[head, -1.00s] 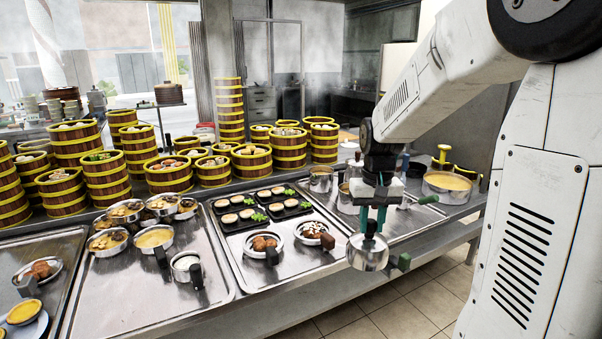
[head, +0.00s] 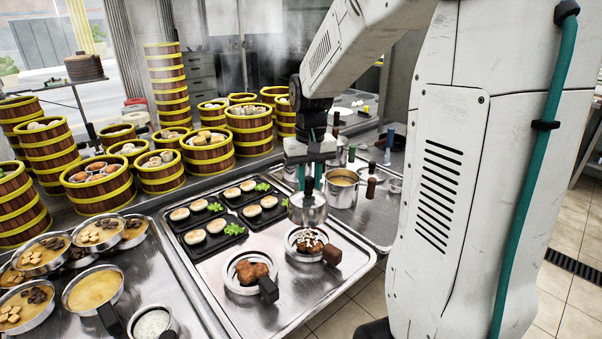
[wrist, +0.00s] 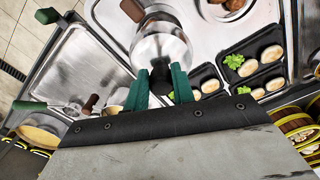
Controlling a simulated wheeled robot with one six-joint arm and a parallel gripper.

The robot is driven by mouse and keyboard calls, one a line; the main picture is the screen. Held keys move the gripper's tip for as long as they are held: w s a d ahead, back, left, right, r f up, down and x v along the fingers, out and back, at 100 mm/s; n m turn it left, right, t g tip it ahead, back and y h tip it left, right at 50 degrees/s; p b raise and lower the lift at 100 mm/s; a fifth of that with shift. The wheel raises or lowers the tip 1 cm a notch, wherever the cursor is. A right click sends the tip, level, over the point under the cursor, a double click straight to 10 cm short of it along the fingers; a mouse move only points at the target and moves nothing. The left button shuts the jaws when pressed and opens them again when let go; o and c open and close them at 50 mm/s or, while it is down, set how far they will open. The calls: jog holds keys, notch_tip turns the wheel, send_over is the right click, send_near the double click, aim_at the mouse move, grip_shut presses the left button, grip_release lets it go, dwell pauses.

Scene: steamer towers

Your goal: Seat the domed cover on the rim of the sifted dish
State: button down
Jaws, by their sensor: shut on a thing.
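The domed cover (head: 307,209) is a shiny steel lid with a dark knob. My gripper (head: 309,184) is shut on that knob, its green fingers on either side, and the cover hangs below it. The sifted dish (head: 291,252), a round steel dish with white-dusted brown food and a dark brown handle, lies on the metal tray. In the head view the cover is above and overlaps the dish's far edge. In the wrist view my gripper (wrist: 161,88) holds the cover (wrist: 160,45), which hides most of a dish with a brown handle (wrist: 132,10).
A dish of brown balls (head: 250,272) with a black handle sits left of the sifted dish. Black plates (head: 214,240) of buns and greens lie behind. A pot (head: 342,188) stands to the right. Tall bamboo steamers (head: 249,130) line the back.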

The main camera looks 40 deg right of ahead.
aim_at(310, 195)
jog(key=shift+r, duration=0.1)
jog(key=shift+s+r, duration=0.1)
jog(key=shift+s, duration=0.1)
jog(key=shift+f, duration=2.5)
jog(key=shift+f, duration=0.2)
jog(key=shift+f, duration=1.5)
jog(key=shift+f, duration=0.8)
jog(key=c, duration=1.1)
grip_release()
